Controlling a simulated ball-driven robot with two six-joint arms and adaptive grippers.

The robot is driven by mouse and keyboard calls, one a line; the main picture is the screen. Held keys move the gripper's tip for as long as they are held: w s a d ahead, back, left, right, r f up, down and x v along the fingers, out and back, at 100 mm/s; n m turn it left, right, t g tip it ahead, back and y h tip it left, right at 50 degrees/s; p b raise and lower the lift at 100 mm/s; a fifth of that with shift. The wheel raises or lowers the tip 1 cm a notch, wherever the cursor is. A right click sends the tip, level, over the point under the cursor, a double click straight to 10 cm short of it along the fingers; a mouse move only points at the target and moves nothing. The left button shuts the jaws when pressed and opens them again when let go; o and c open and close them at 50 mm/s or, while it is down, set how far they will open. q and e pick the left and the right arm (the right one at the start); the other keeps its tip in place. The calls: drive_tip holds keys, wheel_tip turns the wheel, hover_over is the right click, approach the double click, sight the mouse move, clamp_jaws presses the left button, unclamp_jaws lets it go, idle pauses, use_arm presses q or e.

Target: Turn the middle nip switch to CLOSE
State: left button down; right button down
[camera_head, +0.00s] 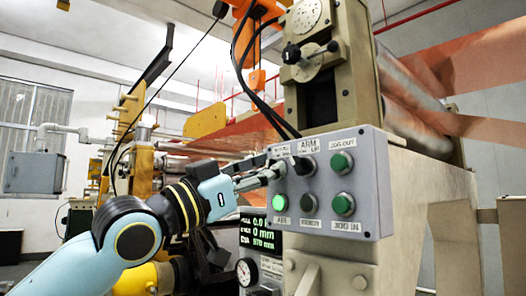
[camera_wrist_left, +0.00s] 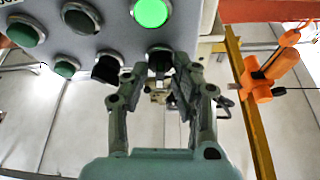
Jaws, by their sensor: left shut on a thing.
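The grey control panel (camera_head: 375,215) carries two rows of round controls. In the head view my left gripper (camera_head: 276,171) reaches in from the left to the upper-left control and mostly covers it. In the left wrist view the panel appears upside down. There my left gripper (camera_wrist_left: 157,72) has its fingertips on either side of that dark upper-left switch (camera_wrist_left: 159,57), shut on it. Its label and exact handle angle cannot be read. The upper-middle black switch (camera_head: 304,166), labelled ARM UP, stands just right of the fingers. My right gripper is not in view.
A lit green button (camera_head: 280,203) lies below the gripper. A black knob (camera_head: 311,203) and green buttons (camera_head: 341,163) (camera_head: 343,205) are close by. A display (camera_head: 262,237) sits below the panel. Black cables (camera_head: 240,60) hang above it.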

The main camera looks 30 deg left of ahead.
use_arm(q)
drive_tip(key=shift+d+n+t+y+p, duration=0.15)
drive_tip(key=shift+n+y+p, duration=0.9)
drive_tip(key=shift+n+p, duration=0.95)
drive_tip(key=shift+a+n+t+y+p, duration=0.15)
drive_tip(key=shift+n+y+p, duration=0.85)
drive_tip(key=shift+n+p, duration=1.05)
drive_tip(key=shift+d+n+t+y+p, duration=0.2)
drive_tip(key=shift+n+y+p, duration=0.85)
drive_tip(key=shift+n+p, duration=0.95)
drive_tip(key=c, duration=1.4)
unclamp_jaws()
drive_tip(key=shift+w, duration=0.1)
drive_tip(key=shift+m, duration=0.25)
drive_tip(key=shift+v, duration=3.7)
